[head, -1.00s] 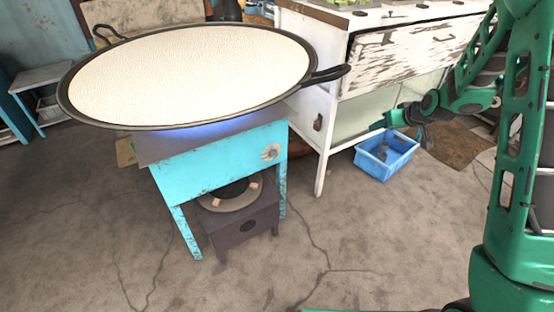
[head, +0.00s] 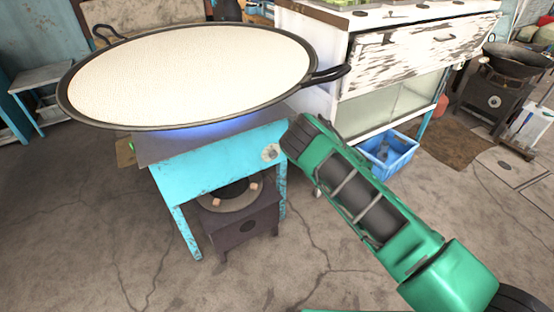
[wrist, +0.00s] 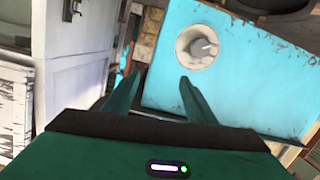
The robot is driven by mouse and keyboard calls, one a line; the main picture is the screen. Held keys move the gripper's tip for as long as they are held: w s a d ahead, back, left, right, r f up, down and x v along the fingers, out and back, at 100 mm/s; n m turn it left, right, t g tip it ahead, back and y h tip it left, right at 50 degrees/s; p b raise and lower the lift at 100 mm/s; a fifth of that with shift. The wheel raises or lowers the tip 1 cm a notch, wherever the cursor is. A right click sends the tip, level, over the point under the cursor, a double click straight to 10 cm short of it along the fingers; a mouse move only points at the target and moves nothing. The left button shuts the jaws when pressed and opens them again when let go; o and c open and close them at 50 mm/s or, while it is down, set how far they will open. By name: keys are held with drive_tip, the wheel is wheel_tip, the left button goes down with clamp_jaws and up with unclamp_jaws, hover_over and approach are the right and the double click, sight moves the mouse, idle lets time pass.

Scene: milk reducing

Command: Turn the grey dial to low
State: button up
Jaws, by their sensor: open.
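The grey dial (head: 270,152) is on the front face of the turquoise stove stand (head: 215,162), near its right end. In the wrist view the dial (wrist: 197,47) shows as a round plate with a raised knob, ahead and to the upper right of my fingertips. My gripper (wrist: 154,80) is open, with nothing between its fingers, and apart from the dial. In the head view my arm reaches toward the dial from the lower right, and the fingers cannot be made out. A blue glow shows under the wide pan (head: 190,75) on the stand. I cannot read any dial markings.
The pan's dark handle (head: 328,74) sticks out to the right above my arm. A white cabinet (head: 325,90) stands right of the stand. A blue crate (head: 400,158) is on the floor behind my arm. The floor in front is clear.

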drive_tip(key=y, duration=0.2)
approach(275, 156)
drive_tip(key=shift+t, duration=0.4)
drive_tip(key=x, duration=0.7)
drive_tip(key=shift+s+a, duration=0.1)
drive_tip(key=shift+x, duration=1)
drive_tip(key=shift+f, duration=0.1)
drive_tip(key=c, duration=1)
